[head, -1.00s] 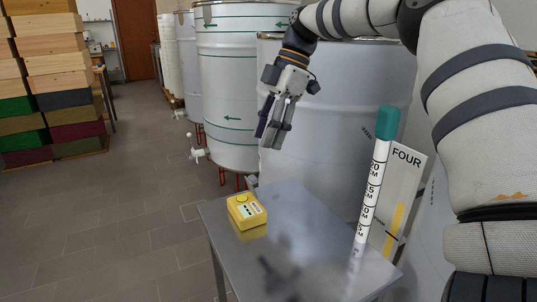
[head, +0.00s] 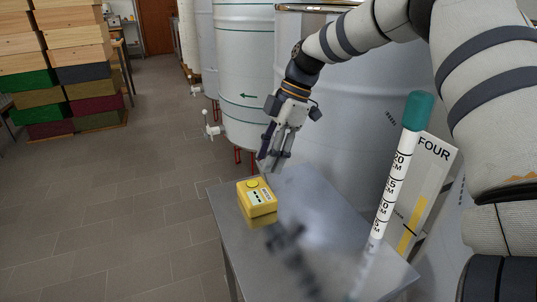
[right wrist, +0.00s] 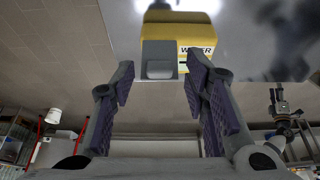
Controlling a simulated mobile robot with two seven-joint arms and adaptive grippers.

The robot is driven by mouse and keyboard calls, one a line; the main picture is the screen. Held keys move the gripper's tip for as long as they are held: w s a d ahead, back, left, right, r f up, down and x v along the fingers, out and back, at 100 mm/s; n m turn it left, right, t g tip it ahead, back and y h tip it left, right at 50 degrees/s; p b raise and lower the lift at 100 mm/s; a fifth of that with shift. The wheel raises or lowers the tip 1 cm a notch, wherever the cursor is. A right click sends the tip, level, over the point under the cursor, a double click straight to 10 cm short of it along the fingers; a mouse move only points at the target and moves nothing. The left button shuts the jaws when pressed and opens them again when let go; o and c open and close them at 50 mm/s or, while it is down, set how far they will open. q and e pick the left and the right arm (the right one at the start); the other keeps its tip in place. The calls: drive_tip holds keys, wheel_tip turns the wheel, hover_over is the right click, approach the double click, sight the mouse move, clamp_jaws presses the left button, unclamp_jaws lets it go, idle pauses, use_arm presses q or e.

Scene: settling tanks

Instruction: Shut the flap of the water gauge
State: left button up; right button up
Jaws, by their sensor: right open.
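A yellow box (head: 257,198) with a round yellow button on top and a pale marked label stands on the grey metal table. In the right wrist view the yellow box (right wrist: 198,32) shows at the top, with a label of which "W...ER" can be read. A grey square plate (right wrist: 159,60), possibly the flap, sits at its lower left; whether it is open is unclear. My right gripper (head: 270,164) is open and empty, fingers pointing down, just above and behind the box. In the wrist view its fingers (right wrist: 160,84) stand either side below the plate, apart from it.
The metal table (head: 325,235) is otherwise clear in its middle. A white marked stick with a teal cap (head: 417,110) stands at its right, before a "FOUR" sign (head: 432,150). Large pale tanks (head: 245,60) stand behind. Stacked coloured boxes (head: 80,90) are far left.

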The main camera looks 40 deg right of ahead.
clamp_jaws()
use_arm(q)
drive_tip(key=shift+w+r, duration=0.1)
use_arm(e)
drive_tip(key=shift+w+a+r+g+h+p, duration=0.15)
drive_tip(key=shift+a+h+p, duration=0.1)
drive_tip(key=shift+h, duration=0.2)
drive_tip(key=shift+a+r+g+h+p, duration=0.15)
drive_tip(key=shift+a+h, duration=0.1)
drive_tip(key=shift+h, duration=0.2)
drive_tip(key=shift+w+a+f+h, duration=0.15)
drive_tip(key=shift+a+h, duration=0.25)
drive_tip(key=shift+h, duration=0.2)
drive_tip(key=shift+w+a+f+g+h, duration=0.2)
drive_tip(key=shift+a+g+h, duration=0.25)
drive_tip(key=shift+h, duration=0.25)
use_arm(q)
drive_tip(key=shift+w+r+t, duration=0.3)
drive_tip(key=shift+w+r, duration=0.35)
drive_tip(key=shift+w, duration=0.05)
use_arm(e)
drive_tip(key=shift+w+a+f+g+h, duration=0.1)
drive_tip(key=shift+a+f+g+h, duration=0.1)
drive_tip(key=shift+a+h, duration=0.25)
drive_tip(key=shift+w+a+f+g+h, duration=0.1)
drive_tip(key=shift+a+g+h, duration=0.1)
drive_tip(key=shift+h, duration=0.45)
